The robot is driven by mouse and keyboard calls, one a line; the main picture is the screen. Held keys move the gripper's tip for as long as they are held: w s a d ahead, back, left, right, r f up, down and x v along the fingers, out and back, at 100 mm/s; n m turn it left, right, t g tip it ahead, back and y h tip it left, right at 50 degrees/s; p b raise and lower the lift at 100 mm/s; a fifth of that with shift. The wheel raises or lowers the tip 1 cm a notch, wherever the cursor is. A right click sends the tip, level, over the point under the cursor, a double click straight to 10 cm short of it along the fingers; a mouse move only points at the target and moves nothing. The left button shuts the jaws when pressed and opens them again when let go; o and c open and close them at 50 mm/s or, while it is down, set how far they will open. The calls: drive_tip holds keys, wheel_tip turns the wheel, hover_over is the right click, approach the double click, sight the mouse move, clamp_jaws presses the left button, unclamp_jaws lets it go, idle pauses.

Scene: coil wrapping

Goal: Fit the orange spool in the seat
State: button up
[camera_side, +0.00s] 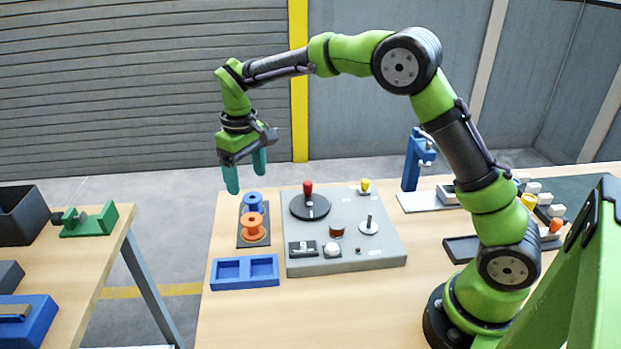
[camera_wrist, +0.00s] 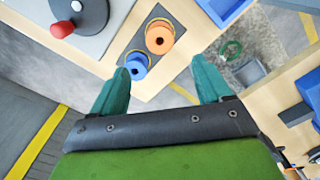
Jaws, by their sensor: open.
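The orange spool (camera_side: 254,226) stands upright on a dark grey holder plate (camera_side: 246,242), in front of a blue spool (camera_side: 253,201) on the same plate. In the wrist view the orange spool (camera_wrist: 160,37) and the blue spool (camera_wrist: 137,65) lie ahead of the fingertips. A grey panel (camera_side: 345,250) beside the holder carries a black disc with a red knob (camera_side: 308,192), and a grey round base with an upright pin (camera_side: 369,224). I cannot tell which part is the seat. My gripper (camera_side: 246,178) has teal fingers, open and empty, above and behind the spools.
A blue two-compartment tray (camera_side: 245,272) lies at the table's front left. A blue stand (camera_side: 412,160) and several small blocks are farther right. A separate table on the left holds a green clamp (camera_side: 88,220) and a blue box (camera_side: 28,322); a gap separates the tables.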

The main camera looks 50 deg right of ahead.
sight(252, 222)
wheel_tip(252, 222, down, 9)
drive_tip(key=shift+w+f, duration=0.15)
drive_tip(key=shift+f, duration=2.5)
drive_tip(key=shift+c, duration=0.4)
drive_tip(key=c, duration=1)
